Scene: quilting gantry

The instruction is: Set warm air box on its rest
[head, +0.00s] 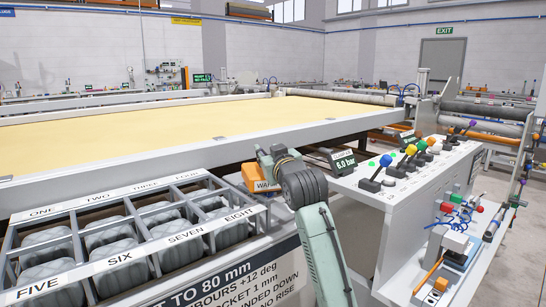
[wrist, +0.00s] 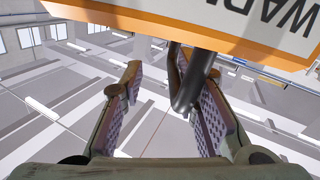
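The warm air box (head: 262,178) is orange with a white label reading "WAR…". It sits by the near edge of the large yellow-topped frame, just left of my wrist, which partly covers it. In the wrist view, the box (wrist: 240,40) fills the top edge, and a dark bent tube (wrist: 188,90) hangs from it between my fingers. My gripper (wrist: 160,78) is open. The tube lies close to the right finger, contact unclear, with a clear gap to the left finger. The box's underside contact is hidden, and I cannot make out its rest.
A rack of numbered compartments (head: 125,222) holding grey bundles stands at left front. A control console (head: 400,185) with coloured knobs and a 6.0 bar display (head: 343,160) stands close on the right. The yellow bed (head: 200,118) lies behind, its top clear.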

